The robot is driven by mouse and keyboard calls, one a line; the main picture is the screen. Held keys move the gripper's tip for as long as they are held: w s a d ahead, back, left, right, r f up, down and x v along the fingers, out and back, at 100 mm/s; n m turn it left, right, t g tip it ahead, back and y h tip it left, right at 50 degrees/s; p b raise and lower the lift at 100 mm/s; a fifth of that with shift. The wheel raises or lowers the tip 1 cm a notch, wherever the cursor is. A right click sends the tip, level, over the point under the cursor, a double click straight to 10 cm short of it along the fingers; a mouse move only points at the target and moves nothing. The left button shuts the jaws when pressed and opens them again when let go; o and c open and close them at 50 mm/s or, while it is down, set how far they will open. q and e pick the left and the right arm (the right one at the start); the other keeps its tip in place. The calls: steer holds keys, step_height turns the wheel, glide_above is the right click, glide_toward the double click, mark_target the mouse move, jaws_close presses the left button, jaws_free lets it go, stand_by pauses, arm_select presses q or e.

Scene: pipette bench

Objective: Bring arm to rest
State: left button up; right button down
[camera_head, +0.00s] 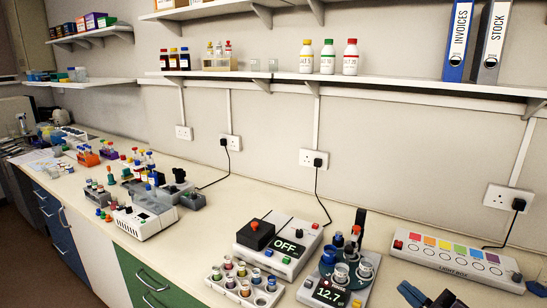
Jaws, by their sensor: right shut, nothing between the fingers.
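My right gripper (424,297) shows only in part at the bottom edge, right of centre, as dark pieces in front of the bench's front part. It is shut and empty, and most of it is cut off by the frame. My left gripper is not in view.
A device reading OFF (289,247) and a white rack of vials (243,288) stand left of the scale. More racks and a white instrument (145,221) crowd the bench (215,222) further left. A shelf (400,83) with bottles and binders runs above.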

steer(key=s+d+f+m+g+h, duration=0.1)
steer(key=s+d+f+m+h, duration=0.3)
steer(key=m+h, duration=0.4)
steer(key=s+d+f+m+g+h, duration=0.1)
steer(key=s+d+f+m+h, duration=0.1)
steer(key=s+d+m+h, duration=0.4)
steer(key=s+a+f+g+y, duration=0.3)
steer(key=s+a+f+g, duration=0.5)
steer(key=s+f+g, duration=0.4)
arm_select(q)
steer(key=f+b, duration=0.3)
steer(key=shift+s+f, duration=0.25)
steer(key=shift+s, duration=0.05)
arm_select(e)
steer(key=w+f+t, duration=0.2)
steer(key=f+t, duration=0.2)
steer(key=f, duration=0.2)
steer(key=w+f+n+t, duration=0.1)
steer(key=w+f+t, duration=0.2)
steer(key=f, duration=0.3)
steer(key=shift+w+f+t, duration=0.15)
steer(key=shift+w+t, duration=0.1)
steer(key=shift+t, duration=0.45)
steer(key=c, duration=1.8)
jaws_free()
steer(key=shift+d, duration=0.15)
